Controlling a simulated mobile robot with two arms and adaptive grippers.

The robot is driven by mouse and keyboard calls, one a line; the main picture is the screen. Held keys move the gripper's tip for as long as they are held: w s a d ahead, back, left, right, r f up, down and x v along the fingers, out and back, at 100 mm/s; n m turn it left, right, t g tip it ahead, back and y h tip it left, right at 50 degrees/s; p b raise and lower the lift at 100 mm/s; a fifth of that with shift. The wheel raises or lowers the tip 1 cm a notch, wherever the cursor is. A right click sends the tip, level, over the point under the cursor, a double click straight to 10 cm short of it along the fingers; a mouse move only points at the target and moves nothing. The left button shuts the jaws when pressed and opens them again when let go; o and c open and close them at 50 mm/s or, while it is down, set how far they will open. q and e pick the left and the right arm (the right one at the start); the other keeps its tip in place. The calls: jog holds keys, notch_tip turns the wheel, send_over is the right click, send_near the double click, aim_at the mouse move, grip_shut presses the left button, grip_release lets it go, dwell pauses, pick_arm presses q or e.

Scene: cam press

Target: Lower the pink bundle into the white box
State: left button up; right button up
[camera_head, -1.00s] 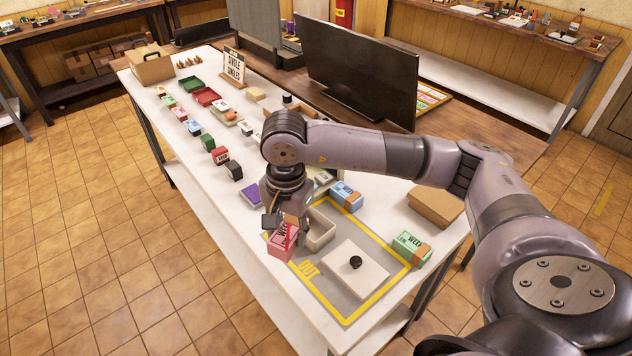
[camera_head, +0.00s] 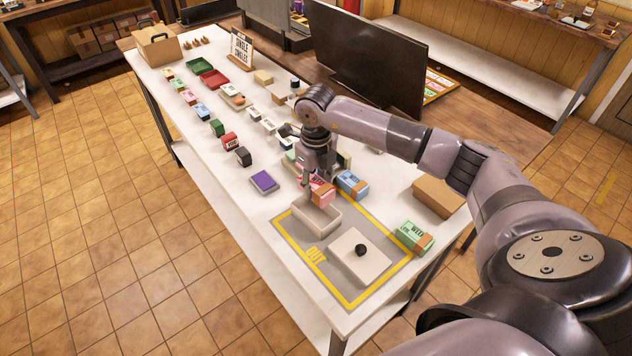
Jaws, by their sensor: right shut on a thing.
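My right gripper (camera_head: 314,186) points down and is shut on the pink bundle (camera_head: 325,196), partly covering it. The bundle, pink with an orange-brown band, appears over the back part of the open white box (camera_head: 317,219). How high it hangs above the box cannot be told. The white box stands inside the yellow-outlined zone, its front wall in view and its inside mostly hidden. A flat pale lid with a black knob (camera_head: 346,262) lies in front of the box. My left gripper is not in view.
A blue bundle (camera_head: 352,184) stands close to the right of the pink one. A green bundle (camera_head: 416,236) sits at the zone's right edge. A brown carton (camera_head: 438,198) is behind it. A purple block (camera_head: 264,181) lies to the left. Several small boxes line the table's far part.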

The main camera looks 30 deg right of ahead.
jog(key=shift+f+b, duration=0.15)
jog(key=shift+b, duration=0.15)
notch_tip(320, 180, down, 4)
jog(key=b, duration=0.3)
jog(key=shift+f+b, duration=0.1)
jog(key=shift+b, duration=0.25)
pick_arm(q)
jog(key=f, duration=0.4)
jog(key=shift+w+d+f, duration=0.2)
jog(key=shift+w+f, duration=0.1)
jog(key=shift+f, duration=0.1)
pick_arm(e)
jog(key=shift+f, duration=0.4)
pick_arm(q)
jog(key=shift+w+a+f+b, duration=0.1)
jog(key=shift+b, duration=0.3)
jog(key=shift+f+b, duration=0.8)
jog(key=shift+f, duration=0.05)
pick_arm(e)
jog(key=shift+f, duration=1.05)
jog(key=o, duration=1.4)
